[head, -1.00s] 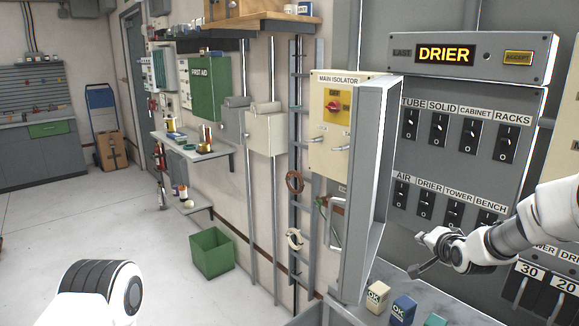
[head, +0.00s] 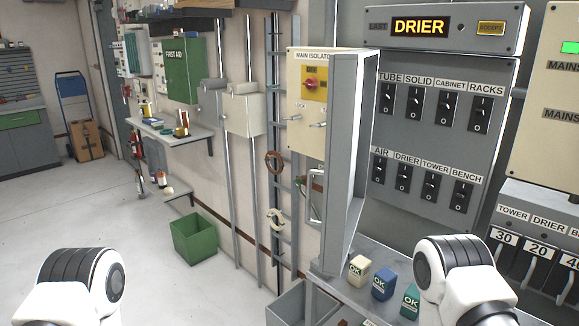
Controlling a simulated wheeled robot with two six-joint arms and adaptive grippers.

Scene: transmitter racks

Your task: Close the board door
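The grey board door (head: 350,160) stands open, seen nearly edge-on with its rimmed inner side towards the right. It juts out to the left of the grey switch board (head: 425,140), which is uncovered, with two rows of black rocker switches. A pale handle (head: 315,195) shows just left of the door, partly hidden. My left arm shows at the bottom left and my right arm at the bottom right, in front of the shelf. Neither gripper's fingers are in view. Neither arm is seen touching the door.
The ledge below the board holds a cream box (head: 358,270), a blue box (head: 383,283) and a teal box (head: 410,301). A cream main isolator panel (head: 306,105) is beside the door. A green bin (head: 194,238) stands on the floor; the floor at left is clear.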

